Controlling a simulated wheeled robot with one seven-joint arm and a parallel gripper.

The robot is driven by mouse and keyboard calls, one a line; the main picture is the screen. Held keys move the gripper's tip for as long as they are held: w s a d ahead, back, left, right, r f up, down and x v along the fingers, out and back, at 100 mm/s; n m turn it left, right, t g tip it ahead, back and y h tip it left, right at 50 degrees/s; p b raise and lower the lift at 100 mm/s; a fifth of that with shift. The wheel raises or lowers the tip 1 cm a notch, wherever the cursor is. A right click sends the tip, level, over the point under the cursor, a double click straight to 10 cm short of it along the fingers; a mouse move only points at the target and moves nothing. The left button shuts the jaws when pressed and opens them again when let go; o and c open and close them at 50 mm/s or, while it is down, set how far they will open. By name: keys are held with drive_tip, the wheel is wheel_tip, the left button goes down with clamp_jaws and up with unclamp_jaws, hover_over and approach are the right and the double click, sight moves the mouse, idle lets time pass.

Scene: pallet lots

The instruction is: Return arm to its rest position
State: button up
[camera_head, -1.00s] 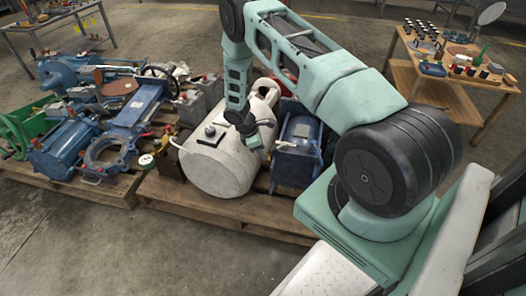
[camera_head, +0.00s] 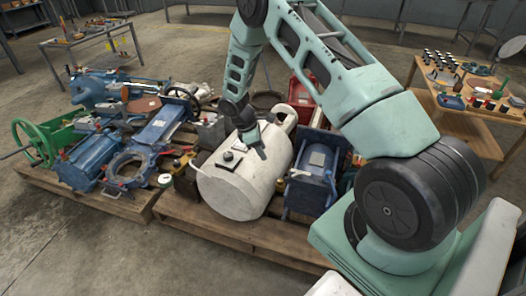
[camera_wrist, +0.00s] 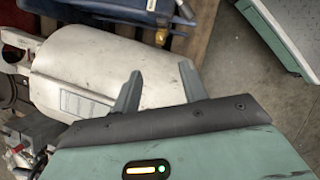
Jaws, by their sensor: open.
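My gripper (camera_head: 258,150) hangs at the end of my bent arm, in front of the upper part of a white cylindrical tank (camera_head: 232,195). In the wrist view its two fingers (camera_wrist: 160,88) stand apart with nothing between them. The white tank (camera_wrist: 90,62) lies beyond the fingers there. I cannot tell the exact gap between the gripper and the tank. My arm's upper links reach across the top of the head view.
The tank and a blue machine (camera_head: 312,180) rest on a wooden pallet (camera_head: 225,232). Blue valves (camera_head: 95,160) and a green handwheel (camera_head: 30,142) crowd the left pallet. A wooden table (camera_head: 470,125) with small items stands at right. Concrete floor is clear in front.

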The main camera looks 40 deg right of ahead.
idle(0.4)
drive_tip(key=s+a+r+m+t+y, duration=0.1)
drive_tip(key=s+a+r, duration=0.3)
drive_tip(key=a+r, duration=0.65)
drive_tip(key=s+a+r+m+t+y, duration=0.15)
drive_tip(key=s+a+r, duration=0.45)
drive_tip(key=a, duration=0.7)
drive_tip(key=s+a+r+y, duration=0.1)
drive_tip(key=s+a+r, duration=0.35)
drive_tip(key=s, duration=0.55)
drive_tip(key=s+a+r+y, duration=0.1)
drive_tip(key=s+a+r, duration=0.35)
drive_tip(key=s, duration=0.55)
wheel_tip(320, 180, up, 24)
drive_tip(key=p, duration=2.3)
drive_tip(key=shift+d+f+m, duration=0.15)
drive_tip(key=shift+d+m, duration=0.15)
drive_tip(key=shift+m, duration=0.05)
drive_tip(key=shift+w, duration=0.1)
